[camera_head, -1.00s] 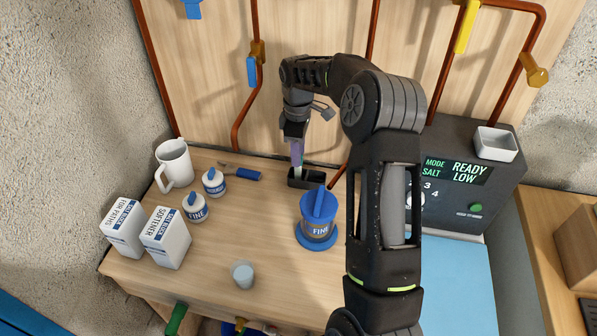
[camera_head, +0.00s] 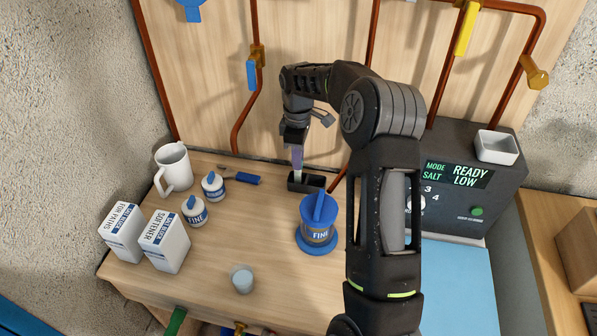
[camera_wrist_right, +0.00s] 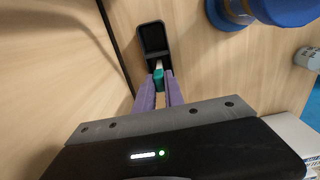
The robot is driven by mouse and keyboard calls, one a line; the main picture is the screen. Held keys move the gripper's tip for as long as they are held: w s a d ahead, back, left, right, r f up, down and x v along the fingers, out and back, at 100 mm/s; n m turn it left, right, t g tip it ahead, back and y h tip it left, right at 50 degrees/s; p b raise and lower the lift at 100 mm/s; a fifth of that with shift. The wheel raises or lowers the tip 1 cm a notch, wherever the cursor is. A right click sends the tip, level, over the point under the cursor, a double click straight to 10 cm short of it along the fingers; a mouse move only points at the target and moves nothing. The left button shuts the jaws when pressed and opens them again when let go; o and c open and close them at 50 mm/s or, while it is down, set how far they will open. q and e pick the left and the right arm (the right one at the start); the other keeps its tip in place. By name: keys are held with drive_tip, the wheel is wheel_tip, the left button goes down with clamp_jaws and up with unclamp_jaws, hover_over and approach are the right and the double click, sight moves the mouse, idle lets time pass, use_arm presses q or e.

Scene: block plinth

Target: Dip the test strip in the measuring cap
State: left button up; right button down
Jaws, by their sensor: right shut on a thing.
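My right gripper (camera_head: 297,160) points down at the back of the wooden table, just above a small black holder (camera_head: 306,182). In the right wrist view its purple fingers (camera_wrist_right: 159,88) are shut on the test strip (camera_wrist_right: 158,76), a pale strip with a teal part. The strip's pale end points at the holder's narrow end; I cannot tell if it still sits inside. The measuring cap (camera_head: 242,279), a small translucent cup, stands upright near the table's front, well apart from the gripper. My left gripper is not in view.
A blue-lidded FINE jar (camera_head: 319,236) stands between holder and front edge. A white mug (camera_head: 173,167), two small bottles (camera_head: 194,211), two cartons (camera_head: 164,242) and a blue-handled tool (camera_head: 240,178) are on the left. A grey machine (camera_head: 460,180) stands right. Pipes line the back wall.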

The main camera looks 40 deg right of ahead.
drive_tip(key=shift+r+p, duration=2.15)
drive_tip(key=shift+r, duration=0.85)
